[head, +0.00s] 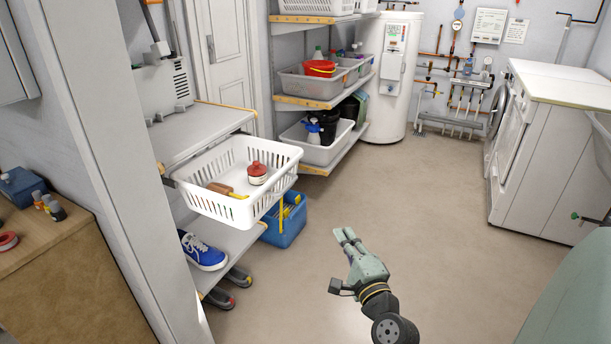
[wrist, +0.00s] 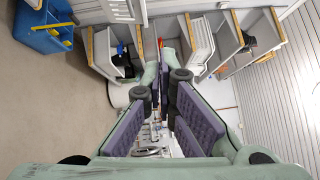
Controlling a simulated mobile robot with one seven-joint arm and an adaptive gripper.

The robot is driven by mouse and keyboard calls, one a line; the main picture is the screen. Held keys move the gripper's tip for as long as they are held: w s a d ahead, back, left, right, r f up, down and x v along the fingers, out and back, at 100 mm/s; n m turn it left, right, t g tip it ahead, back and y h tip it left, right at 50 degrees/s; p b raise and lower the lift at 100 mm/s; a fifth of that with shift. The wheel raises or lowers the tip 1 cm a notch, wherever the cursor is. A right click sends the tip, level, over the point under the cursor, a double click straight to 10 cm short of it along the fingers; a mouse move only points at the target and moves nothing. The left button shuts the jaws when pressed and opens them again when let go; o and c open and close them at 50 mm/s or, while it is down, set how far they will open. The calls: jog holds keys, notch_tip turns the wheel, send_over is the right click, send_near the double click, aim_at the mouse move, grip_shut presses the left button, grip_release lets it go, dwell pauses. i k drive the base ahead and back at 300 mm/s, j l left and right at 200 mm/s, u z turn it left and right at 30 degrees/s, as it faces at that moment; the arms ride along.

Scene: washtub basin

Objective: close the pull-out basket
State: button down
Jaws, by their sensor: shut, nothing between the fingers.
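The white slatted pull-out basket (head: 213,204) stands out from the shelf unit at the left of the head view. It holds a red-and-white tub (head: 257,173) and a brown-and-yellow hand tool (head: 226,190). My gripper (head: 345,236) is shut and empty, over the open floor to the right of the basket and apart from it. In the wrist view my gripper's fingers (wrist: 165,58) come together in the middle with nothing between them. I cannot tell for sure whether the basket shows in the wrist view.
A blue crate (head: 287,224) stands below the basket's right side. A blue shoe (head: 203,251) is on the lower shelf (head: 238,238). A grey shelf top (head: 190,135) lies behind the basket. A white washer (head: 550,140) stands at the right. The middle floor is clear.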

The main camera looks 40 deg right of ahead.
aim_at(235, 176)
jog(key=i+l, duration=0.75)
jog(key=l, duration=0.2)
